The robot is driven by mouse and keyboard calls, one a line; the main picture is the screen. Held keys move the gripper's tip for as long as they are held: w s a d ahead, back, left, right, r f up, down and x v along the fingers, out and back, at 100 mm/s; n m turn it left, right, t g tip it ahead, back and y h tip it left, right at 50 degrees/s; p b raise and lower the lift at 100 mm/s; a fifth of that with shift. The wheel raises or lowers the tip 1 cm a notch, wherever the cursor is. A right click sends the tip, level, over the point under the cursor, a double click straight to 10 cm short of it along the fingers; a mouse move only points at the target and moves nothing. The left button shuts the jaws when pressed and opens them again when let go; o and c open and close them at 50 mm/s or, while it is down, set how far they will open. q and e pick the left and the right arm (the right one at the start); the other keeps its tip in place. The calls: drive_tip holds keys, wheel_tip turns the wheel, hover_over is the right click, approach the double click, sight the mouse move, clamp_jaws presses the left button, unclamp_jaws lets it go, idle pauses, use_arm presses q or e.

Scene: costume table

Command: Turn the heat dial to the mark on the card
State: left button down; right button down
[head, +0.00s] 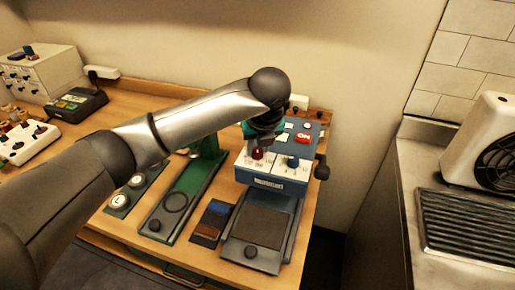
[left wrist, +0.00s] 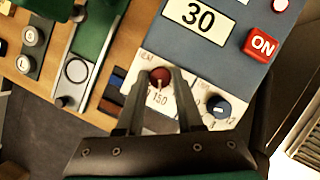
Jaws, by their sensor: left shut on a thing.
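The heat dial, a red knob (head: 257,154), sits on the white front panel of a blue press machine (head: 268,183). The fingers hide part of the scale, and I cannot read the pointer. I cannot make out a card with a mark. My right gripper is not in view.
A blue knob (head: 292,162) is close beside the red one. A red ON button (head: 303,138) and a "30" display (left wrist: 199,17) are on the top panel. A green press (head: 187,190) stands left. Blue and brown swatches (head: 212,222) lie between the machines.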

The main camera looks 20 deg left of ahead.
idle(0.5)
use_arm(q)
drive_tip(key=c, duration=0.6)
unclamp_jaws()
drive_tip(key=shift+o, duration=0.2)
drive_tip(key=p+v, duration=0.1)
drive_tip(key=v, duration=1.4)
drive_tip(key=shift+d, duration=0.2)
